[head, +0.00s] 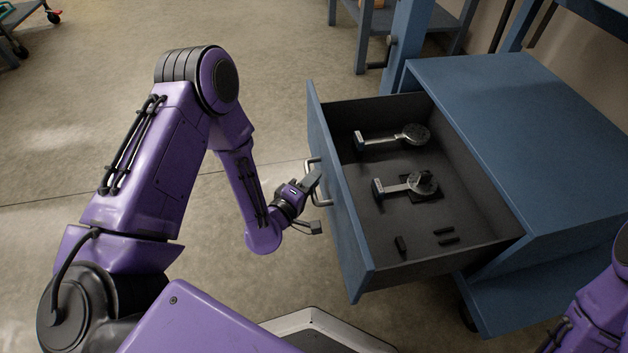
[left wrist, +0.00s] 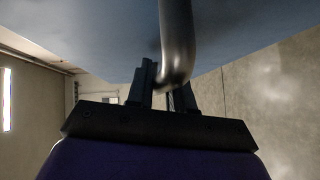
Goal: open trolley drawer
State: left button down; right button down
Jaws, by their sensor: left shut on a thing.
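The blue trolley (head: 520,130) stands at the right in the head view, and its drawer (head: 342,215) is pulled well out to the left. The drawer's metal bar handle (head: 312,172) is on the outer face of its front panel. My left gripper (head: 312,184) is at the handle and shut on it. In the left wrist view the handle (left wrist: 177,40) is a bent metal bar running down to the fingers (left wrist: 165,88). Part of the handle is hidden by the gripper in the head view. My right gripper is not in view; only a part of my right arm shows.
Inside the drawer lie two dial gauges, one further back (head: 410,135) and one nearer (head: 421,183), and several small black pieces (head: 447,236). Blue benches (head: 365,30) stand behind. The floor (head: 270,60) left of the drawer is clear around my left arm.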

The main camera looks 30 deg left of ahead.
pick_arm(q)
jog(key=c, duration=1.1)
grip_release()
jog(key=s+a+r+p, duration=0.1)
jog(key=s, duration=0.9)
jog(key=shift+s+r+p, duration=0.15)
jog(key=shift+r+p, duration=0.05)
jog(key=shift+p, duration=0.15)
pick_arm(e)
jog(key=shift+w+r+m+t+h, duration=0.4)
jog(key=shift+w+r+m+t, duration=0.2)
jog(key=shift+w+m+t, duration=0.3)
